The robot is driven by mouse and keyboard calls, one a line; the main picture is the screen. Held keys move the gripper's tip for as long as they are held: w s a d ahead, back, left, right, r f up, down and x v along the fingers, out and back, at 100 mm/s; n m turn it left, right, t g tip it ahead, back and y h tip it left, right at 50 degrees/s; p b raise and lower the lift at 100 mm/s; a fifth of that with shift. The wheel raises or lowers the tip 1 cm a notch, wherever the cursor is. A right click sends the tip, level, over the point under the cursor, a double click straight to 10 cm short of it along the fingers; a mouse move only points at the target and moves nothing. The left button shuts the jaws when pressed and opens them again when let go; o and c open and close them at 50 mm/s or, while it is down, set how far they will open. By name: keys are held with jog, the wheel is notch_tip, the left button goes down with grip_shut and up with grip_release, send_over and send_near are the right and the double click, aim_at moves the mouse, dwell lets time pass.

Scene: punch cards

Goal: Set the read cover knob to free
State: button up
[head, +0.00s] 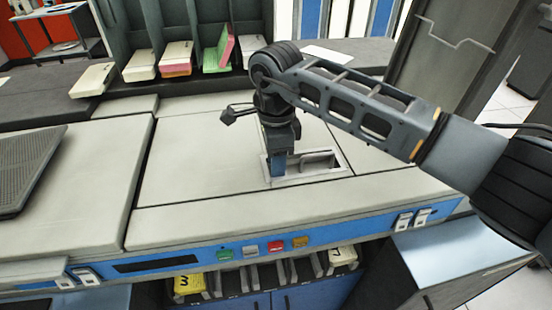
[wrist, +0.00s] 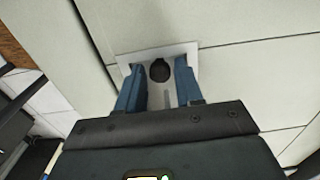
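The read cover knob (wrist: 160,70) is a round black knob on a pale rectangular plate (wrist: 190,50) in the wrist view. My gripper (wrist: 159,66) points down at the plate, its two blue fingers apart, one on each side of the knob. A clear gap shows between the knob and each finger. In the head view my gripper (head: 278,170) is low over the left part of the plate (head: 347,168), which is set in the machine's light top. The knob is hidden behind my gripper there. I cannot read any marking for free.
The light top cover (head: 200,165) around the plate is flat and clear. Green, white, red and amber buttons (head: 275,247) line the blue front strip. Card decks (head: 175,58) stand in slots at the back. A dark ribbed part (head: 25,165) lies at the left.

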jog(key=shift+c, duration=0.4)
grip_shut()
jog(key=shift+d, duration=0.1)
jog(key=shift+w+d, duration=0.25)
jog(key=shift+d, duration=0.6)
jog(key=shift+o, duration=0.4)
grip_release()
jog(key=shift+d, duration=0.1)
jog(key=shift+r, duration=0.1)
